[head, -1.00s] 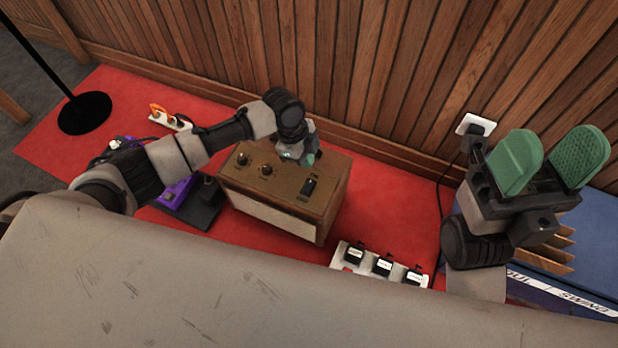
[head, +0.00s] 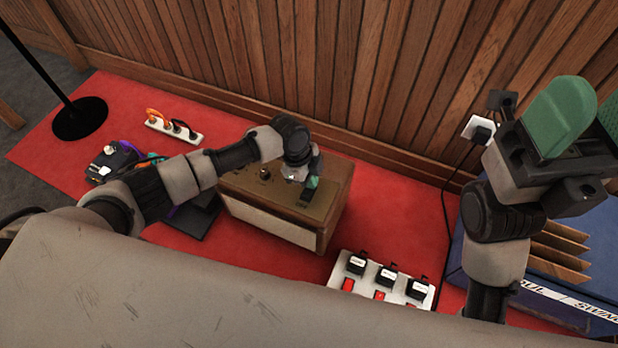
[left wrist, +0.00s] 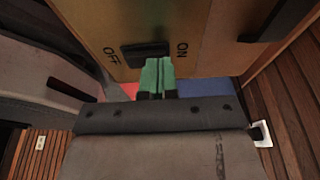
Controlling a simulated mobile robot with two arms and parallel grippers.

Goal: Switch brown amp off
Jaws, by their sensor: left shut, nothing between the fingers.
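The brown amp (head: 240,184) stands on the red floor covering against the wood wall, its knobs on the top panel. Its black rocker switch (left wrist: 146,50) lies between the words OFF at left and ON at right in the left wrist view. I cannot tell which side is pressed. My left gripper (head: 312,182) is shut and empty over the top panel, its green fingertips at the switch; they also show in the left wrist view (left wrist: 157,64), close to the switch's near edge, contact unclear. My right gripper (head: 597,112) is raised at the right, open and empty.
A white power strip (head: 345,270) with plugs and red switches lies in front of the amp. Another strip (head: 160,124) is behind left. A wall outlet (head: 477,128) and blue case (head: 600,240) are at right. A black stand base (head: 80,119) is far left.

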